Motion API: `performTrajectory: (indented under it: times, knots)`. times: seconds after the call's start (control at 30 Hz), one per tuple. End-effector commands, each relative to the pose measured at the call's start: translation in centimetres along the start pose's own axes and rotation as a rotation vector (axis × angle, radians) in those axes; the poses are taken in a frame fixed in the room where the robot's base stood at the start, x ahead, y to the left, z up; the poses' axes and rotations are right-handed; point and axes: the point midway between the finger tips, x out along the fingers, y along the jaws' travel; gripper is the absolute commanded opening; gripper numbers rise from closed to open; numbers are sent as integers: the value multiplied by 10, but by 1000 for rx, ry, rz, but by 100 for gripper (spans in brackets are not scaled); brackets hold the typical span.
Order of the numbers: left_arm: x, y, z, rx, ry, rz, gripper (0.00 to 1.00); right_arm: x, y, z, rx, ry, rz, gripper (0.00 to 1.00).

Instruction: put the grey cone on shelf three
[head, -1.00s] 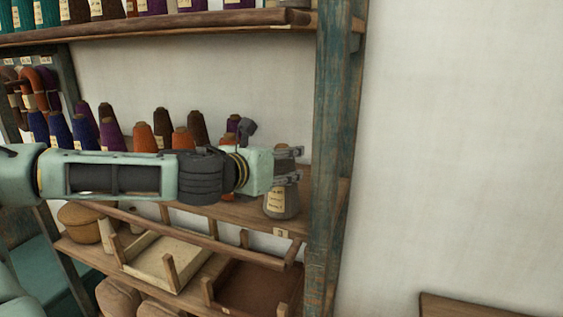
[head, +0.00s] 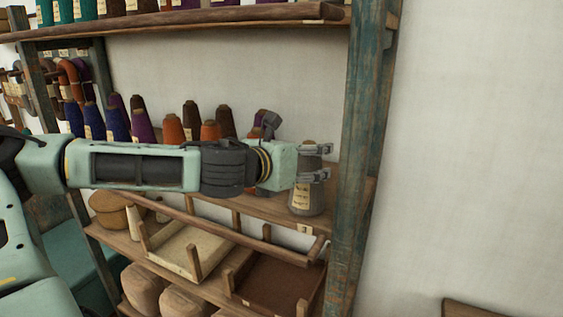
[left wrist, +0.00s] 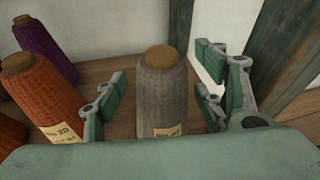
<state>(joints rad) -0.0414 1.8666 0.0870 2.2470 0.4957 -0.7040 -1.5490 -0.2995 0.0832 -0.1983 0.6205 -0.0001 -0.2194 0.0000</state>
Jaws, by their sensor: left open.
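The grey cone (head: 307,198) stands upright at the right end of the shelf marked 3 (head: 275,211), close to the blue-worn post. In the left wrist view the grey cone (left wrist: 162,95), with a brown tip and a paper label, stands between the fingers. My left gripper (head: 322,163) reaches in from the left at the upper part of the cone. In the left wrist view the left gripper (left wrist: 160,100) is open, with a finger on each side of the cone and gaps between. My right gripper is not in view.
Orange (head: 173,130), brown, purple and blue cones stand left of the gripper on the same shelf. The post (head: 362,130) rises just to the right. A shelf (head: 200,18) with more cones is above; trays (head: 190,250) are below.

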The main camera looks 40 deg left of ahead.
Motion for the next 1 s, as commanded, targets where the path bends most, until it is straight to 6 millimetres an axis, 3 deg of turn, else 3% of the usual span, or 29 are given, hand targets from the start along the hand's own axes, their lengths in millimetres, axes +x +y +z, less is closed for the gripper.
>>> performTrajectory:
  times: [0.67, 1.0]
  knots:
    - [-48, -2, 0, 0, -3, -3, 64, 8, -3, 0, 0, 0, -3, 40]
    - [-91, -1, 0, 6, -2, -1, 64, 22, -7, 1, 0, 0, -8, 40]
